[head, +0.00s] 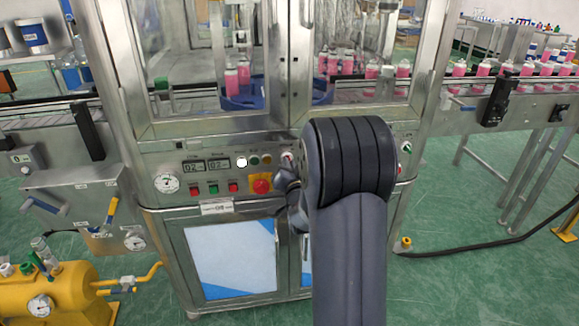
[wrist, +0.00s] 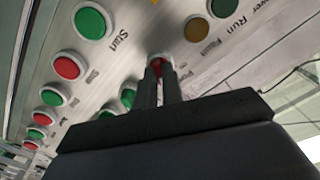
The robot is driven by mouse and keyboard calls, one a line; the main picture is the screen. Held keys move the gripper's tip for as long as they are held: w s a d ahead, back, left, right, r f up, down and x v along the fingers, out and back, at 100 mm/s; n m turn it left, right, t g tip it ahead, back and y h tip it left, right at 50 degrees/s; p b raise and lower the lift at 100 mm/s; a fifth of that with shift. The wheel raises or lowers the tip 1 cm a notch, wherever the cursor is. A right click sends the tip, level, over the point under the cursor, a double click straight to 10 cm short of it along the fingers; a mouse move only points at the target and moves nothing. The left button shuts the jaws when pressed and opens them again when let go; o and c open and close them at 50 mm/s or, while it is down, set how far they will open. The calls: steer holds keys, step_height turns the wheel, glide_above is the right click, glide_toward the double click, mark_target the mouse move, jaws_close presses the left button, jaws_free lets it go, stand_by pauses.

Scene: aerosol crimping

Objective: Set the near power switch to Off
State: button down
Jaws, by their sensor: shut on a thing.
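The near power switch appears to be the small red knob in a pale ring (wrist: 158,60) in the wrist view, on the machine's control panel. A red and white piece of it also shows in the head view (head: 287,157), just left of my arm. My gripper (wrist: 164,74) has its two fingers close together on the knob, shut on it. The fingers cover part of the knob, so its setting cannot be read. In the head view my arm hides most of the gripper and the panel behind it.
A red emergency button on a yellow plate (head: 261,186) sits left of my gripper. Green and red push buttons surround the switch, including a green Start button (wrist: 91,22). A green switch (head: 406,147) is at the panel's right end. A pressure gauge (head: 167,183) is at its left.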

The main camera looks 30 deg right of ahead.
steer(key=shift+b, duration=0.35)
steer(key=shift+n+b, duration=5.9)
steer(key=shift+b, duration=0.5)
steer(key=c, duration=1.5)
jaws_free()
steer(key=shift+c, duration=0.2)
